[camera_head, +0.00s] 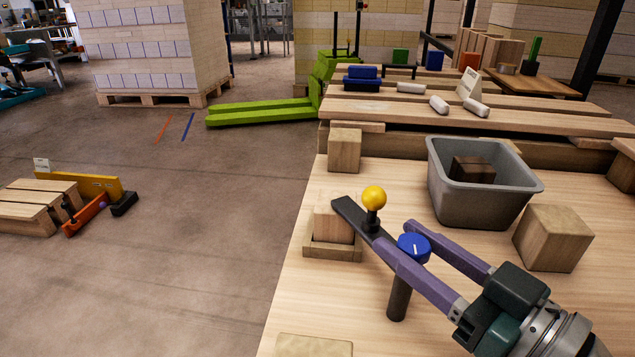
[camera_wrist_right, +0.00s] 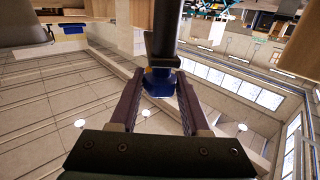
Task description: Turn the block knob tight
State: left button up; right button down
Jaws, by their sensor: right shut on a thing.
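The blue block knob (camera_head: 413,248) has a white line on its top and sits on a dark upright post (camera_head: 398,298). My right gripper (camera_head: 394,236) has purple fingers, one on each side of the knob, and is shut on it. In the right wrist view the blue knob (camera_wrist_right: 158,82) sits between the fingertips with the dark post running past it. A dark flat bar (camera_head: 350,215) with a yellow ball handle (camera_head: 374,198) lies just beyond the fingertips, over a wooden block (camera_head: 332,220). My left gripper is not in view.
A grey bin (camera_head: 480,205) with a dark block inside stands behind my right gripper. A wooden cube (camera_head: 553,238) is to its right. White rolls and blue boxes lie on the planks behind. The floor left of the table is mostly open.

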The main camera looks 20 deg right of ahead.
jog(key=shift+c, duration=1.8)
grip_release()
jog(key=p+v, duration=0.1)
jog(key=v, duration=0.9)
jog(key=shift+p, duration=0.4)
